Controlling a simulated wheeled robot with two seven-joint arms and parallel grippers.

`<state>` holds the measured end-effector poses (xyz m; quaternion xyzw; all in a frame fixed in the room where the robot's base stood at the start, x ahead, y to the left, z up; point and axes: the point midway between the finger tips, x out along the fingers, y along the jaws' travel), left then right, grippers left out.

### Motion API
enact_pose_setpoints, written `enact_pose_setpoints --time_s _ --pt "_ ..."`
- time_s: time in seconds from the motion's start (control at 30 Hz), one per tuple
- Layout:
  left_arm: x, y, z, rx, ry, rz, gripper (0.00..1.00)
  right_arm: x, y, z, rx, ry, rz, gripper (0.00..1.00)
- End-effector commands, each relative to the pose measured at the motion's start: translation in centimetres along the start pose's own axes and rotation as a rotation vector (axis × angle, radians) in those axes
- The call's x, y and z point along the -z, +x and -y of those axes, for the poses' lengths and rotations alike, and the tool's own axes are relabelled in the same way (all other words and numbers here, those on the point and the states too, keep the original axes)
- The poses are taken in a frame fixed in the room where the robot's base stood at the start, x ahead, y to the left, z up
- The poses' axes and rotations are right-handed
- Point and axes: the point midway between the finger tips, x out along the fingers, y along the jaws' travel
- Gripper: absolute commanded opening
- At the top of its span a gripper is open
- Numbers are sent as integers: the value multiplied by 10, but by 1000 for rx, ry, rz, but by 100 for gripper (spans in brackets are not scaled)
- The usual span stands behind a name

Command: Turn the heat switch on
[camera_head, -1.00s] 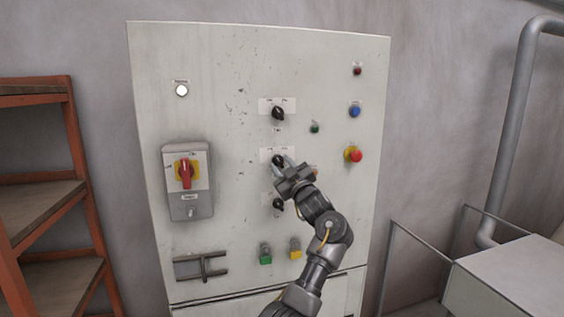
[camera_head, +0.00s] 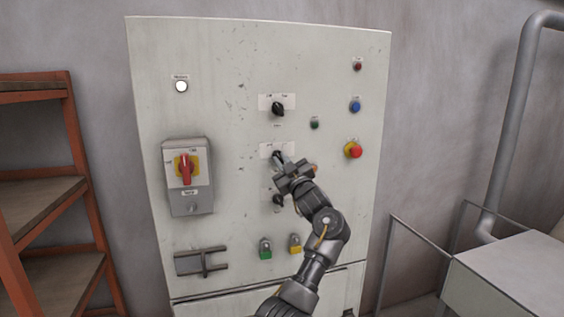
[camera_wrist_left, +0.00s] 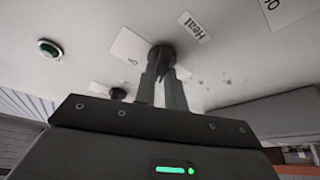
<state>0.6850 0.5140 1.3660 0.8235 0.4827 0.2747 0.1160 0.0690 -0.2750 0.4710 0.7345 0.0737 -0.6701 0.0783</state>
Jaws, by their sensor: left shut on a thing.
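The heat switch is the middle of three black rotary knobs in a column on the pale cabinet door; its knob (camera_head: 277,155) is partly hidden by my fingers in the head view. In the left wrist view the dark round knob (camera_wrist_left: 161,58) sits beside a label reading "Heat" (camera_wrist_left: 187,25). My left gripper (camera_head: 284,159) is at this knob, and in the wrist view its two fingers (camera_wrist_left: 161,84) are shut on it. The knob's exact angle is hidden by the fingers. My right gripper is in neither view.
Another black knob (camera_head: 278,108) is above and a third (camera_head: 278,199) is just below, close to my gripper. Green (camera_head: 265,249) and yellow (camera_head: 295,244) parts sit lower.

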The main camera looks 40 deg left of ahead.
Motion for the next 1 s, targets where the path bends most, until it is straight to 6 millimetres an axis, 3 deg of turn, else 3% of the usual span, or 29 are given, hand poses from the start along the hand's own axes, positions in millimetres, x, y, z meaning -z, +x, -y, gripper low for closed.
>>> enact_pose_setpoints --time_s 0.37,1.0 --pt "3 1 0 -109 262 0 0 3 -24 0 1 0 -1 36" --pt "4 2 3 -320 775 0 0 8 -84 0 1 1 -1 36"
